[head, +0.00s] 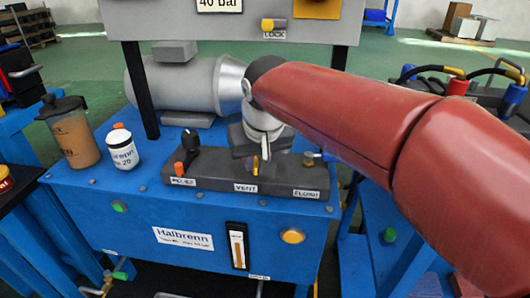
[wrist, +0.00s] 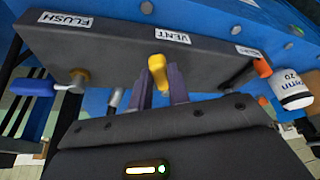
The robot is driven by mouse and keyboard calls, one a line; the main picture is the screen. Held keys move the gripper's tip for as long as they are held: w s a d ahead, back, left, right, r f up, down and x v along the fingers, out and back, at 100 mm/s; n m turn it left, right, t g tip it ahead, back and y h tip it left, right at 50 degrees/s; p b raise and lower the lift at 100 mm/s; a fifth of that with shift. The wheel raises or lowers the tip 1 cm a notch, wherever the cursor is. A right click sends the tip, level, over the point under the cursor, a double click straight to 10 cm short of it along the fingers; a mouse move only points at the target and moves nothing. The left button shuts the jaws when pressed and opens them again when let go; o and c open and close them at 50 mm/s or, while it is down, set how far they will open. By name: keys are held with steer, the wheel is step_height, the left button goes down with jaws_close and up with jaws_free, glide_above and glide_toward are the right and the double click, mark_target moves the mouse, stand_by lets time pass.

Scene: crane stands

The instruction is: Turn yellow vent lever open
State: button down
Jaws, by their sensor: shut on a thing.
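The yellow vent lever (wrist: 157,68) stands out from the dark valve block (wrist: 105,42), by the VENT label (wrist: 173,36). In the wrist view my gripper (wrist: 160,80) has its two purple fingers on either side of the lever, shut on it. The fingers hide the lever's lower part. In the head view the lever (head: 256,164) shows as a small yellow piece above the VENT label, with my gripper (head: 262,152) reaching down to it. My red arm comes in from the right.
On the same block, a blue-handled FLUSH lever (wrist: 35,88) and an orange-tipped lever (wrist: 262,67) flank the vent lever. A white jar (head: 121,150) and a brown-filled pitcher (head: 72,132) stand left on the blue stand (head: 90,205). A grey motor (head: 190,85) lies behind.

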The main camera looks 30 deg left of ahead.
steer(key=a+m, duration=0.1)
steer(key=s+m+h+p, duration=0.1)
steer(key=m, duration=0.1)
steer(key=shift+s+a+r+t, duration=0.1)
steer(key=shift+s+a+t, duration=0.1)
steer(key=shift+a+t, duration=0.15)
steer(key=shift+s+a+m+h, duration=0.2)
steer(key=shift+a+m+h, duration=0.3)
steer(key=shift+m, duration=0.6)
steer(key=shift+a, duration=0.15)
steer(key=c, duration=1.3)
jaws_free()
steer(key=p+v, duration=0.1)
steer(key=v, duration=0.6)
steer(key=shift+s+r, duration=0.25)
